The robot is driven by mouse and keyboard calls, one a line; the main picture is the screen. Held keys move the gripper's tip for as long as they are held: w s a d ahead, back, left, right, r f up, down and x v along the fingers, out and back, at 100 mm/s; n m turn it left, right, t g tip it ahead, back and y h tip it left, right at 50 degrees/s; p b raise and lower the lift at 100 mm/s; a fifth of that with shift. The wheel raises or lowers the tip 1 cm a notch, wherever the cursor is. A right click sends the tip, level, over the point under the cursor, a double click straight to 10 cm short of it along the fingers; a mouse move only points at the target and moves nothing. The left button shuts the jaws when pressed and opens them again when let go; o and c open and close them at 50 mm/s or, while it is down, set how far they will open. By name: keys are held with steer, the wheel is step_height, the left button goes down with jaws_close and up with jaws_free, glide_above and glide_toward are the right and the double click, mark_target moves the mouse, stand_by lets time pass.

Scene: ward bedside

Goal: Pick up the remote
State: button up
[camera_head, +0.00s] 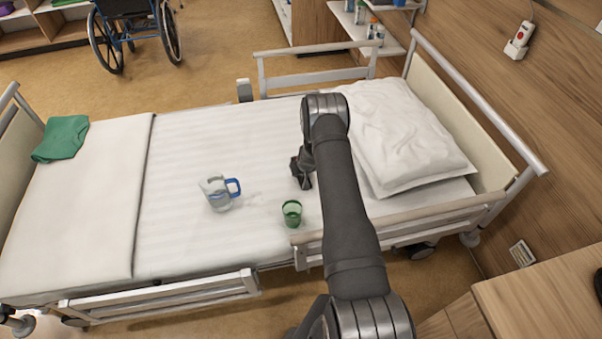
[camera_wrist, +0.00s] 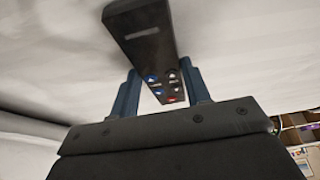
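The remote (camera_wrist: 143,40) is a dark, slim handset with blue, white and red buttons at its near end. In the wrist view it lies against the white bed sheet. My gripper (camera_wrist: 162,76) has its two blue-grey fingers apart, one on each side of the remote's button end. Narrow gaps seem to show between the fingers and the remote, and I see no clear grip. In the head view my gripper (camera_head: 302,172) is low over the bed, left of the pillow. I cannot make out the remote there; the gripper and arm seem to hide it.
A clear mug with a blue handle (camera_head: 217,192) and a green cup (camera_head: 292,213) stand on the bed (camera_head: 180,150), left of and in front of my gripper. A pillow (camera_head: 405,140) lies to the right. Bed rails (camera_head: 400,216) run along both long sides.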

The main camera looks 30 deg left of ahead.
steer(key=shift+c, duration=1.1)
